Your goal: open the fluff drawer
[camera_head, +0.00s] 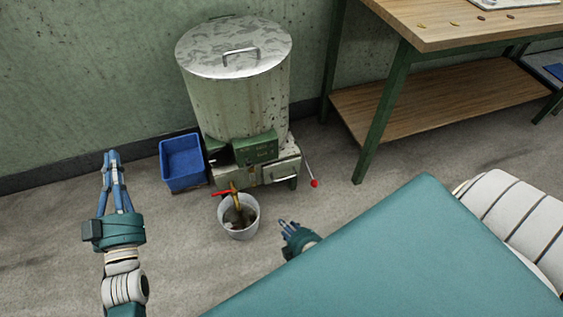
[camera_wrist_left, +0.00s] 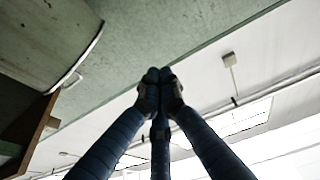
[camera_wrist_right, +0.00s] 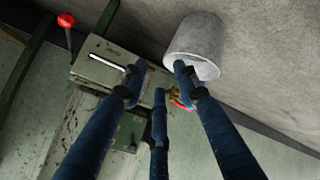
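The drawer (camera_head: 282,172) is a pale, worn metal front low on the right side of the machine base, under the big drum (camera_head: 238,95). It looks shut or nearly so. In the right wrist view the drawer front (camera_wrist_right: 115,68) carries a light bar handle (camera_wrist_right: 107,62).
A white bucket (camera_head: 252,228) stands under a brass tap with a red lever (camera_head: 220,193), close to my right gripper. A red-knobbed rod (camera_head: 314,182) sticks out right of the drawer. A blue bin (camera_head: 170,182) stands left. A wooden workbench (camera_head: 450,38) stands right.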

